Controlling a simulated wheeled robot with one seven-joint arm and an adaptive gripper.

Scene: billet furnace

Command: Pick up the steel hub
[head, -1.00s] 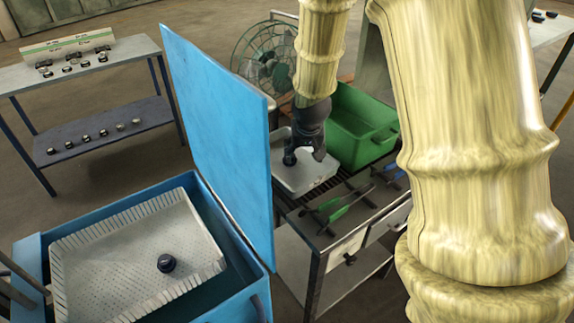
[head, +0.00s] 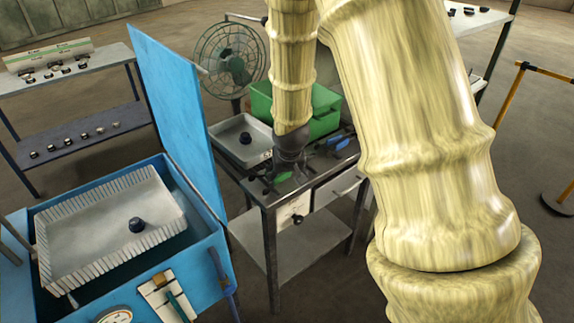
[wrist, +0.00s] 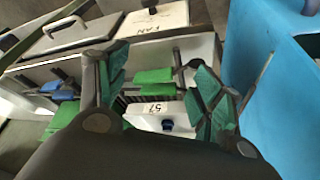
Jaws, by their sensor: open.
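A small dark hub (head: 245,138) sits in the white tray (head: 222,129) on the cart top; it also shows as a dark blue-black knob in the wrist view (wrist: 167,125). A similar dark hub (head: 136,225) sits in the perforated basket (head: 75,262) inside the blue tank. I cannot tell by look which is steel. My gripper (wrist: 158,75) has green-padded fingers spread apart with nothing held. In the head view it (head: 285,185) is low over the cart's front, right of and nearer than the tray; its fingertips are partly hidden.
Green- and black-handled tools (head: 280,176) lie on the cart rack near my gripper. A green bin (head: 322,126) stands behind. The raised blue lid (head: 175,115) stands upright left of the cart. A fan (head: 229,55) and a shelf with small parts (head: 85,130) are farther back.

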